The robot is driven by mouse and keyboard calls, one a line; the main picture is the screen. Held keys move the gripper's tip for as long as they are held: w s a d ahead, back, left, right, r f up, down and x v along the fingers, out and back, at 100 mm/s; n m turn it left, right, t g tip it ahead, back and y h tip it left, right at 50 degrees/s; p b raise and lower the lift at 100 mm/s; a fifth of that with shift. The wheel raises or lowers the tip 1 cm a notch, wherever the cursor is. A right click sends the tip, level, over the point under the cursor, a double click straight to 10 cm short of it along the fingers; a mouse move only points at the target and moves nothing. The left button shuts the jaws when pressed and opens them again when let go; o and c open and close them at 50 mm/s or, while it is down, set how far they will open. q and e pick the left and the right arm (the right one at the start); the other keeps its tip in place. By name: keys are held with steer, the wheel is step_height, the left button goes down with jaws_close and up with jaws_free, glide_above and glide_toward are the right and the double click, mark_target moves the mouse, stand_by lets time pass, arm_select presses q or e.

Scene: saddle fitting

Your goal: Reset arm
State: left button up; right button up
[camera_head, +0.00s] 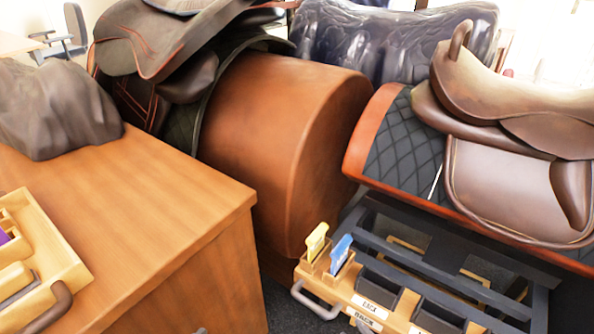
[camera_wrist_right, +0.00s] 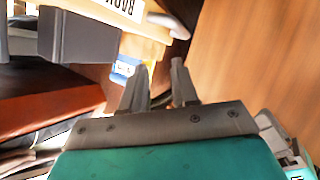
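My right gripper (camera_wrist_right: 160,65) shows in the right wrist view. Its two grey fingers stand apart with a narrow gap and nothing visible between them. Beyond the fingertips is a wooden rack edge with a blue-and-white item (camera_wrist_right: 124,66) near the left finger. A brown wooden surface (camera_wrist_right: 250,60) fills the right side of that view. No gripper can be made out in the head view, and my left gripper is not in view.
A wooden cabinet (camera_head: 160,195) with a wooden tray (camera_head: 60,250) stands at left. A brown saddle (camera_head: 500,110) sits on a quilted stand at right; a dark saddle (camera_head: 165,40) is at upper left. Yellow (camera_head: 317,242) and blue (camera_head: 341,254) tags stand in the front rack (camera_head: 345,295).

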arm_select(q)
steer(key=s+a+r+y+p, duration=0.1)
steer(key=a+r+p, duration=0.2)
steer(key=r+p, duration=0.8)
steer(key=p, duration=0.4)
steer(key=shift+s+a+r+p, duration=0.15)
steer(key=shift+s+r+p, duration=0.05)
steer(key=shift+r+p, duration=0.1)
arm_select(e)
steer(key=s+d+r+m+g+h, duration=0.1)
steer(key=s+d+r+m, duration=0.1)
steer(key=r, duration=0.6)
steer(key=s+d+r+m+h, duration=0.2)
steer(key=r+m, duration=0.3)
steer(key=r, duration=0.3)
steer(key=shift+s+d+r+g, duration=0.2)
steer(key=shift+s+d+g, duration=0.25)
steer(key=shift+d, duration=0.4)
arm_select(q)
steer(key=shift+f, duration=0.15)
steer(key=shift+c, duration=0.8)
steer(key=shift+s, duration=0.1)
arm_select(e)
steer(key=shift+a, duration=0.1)
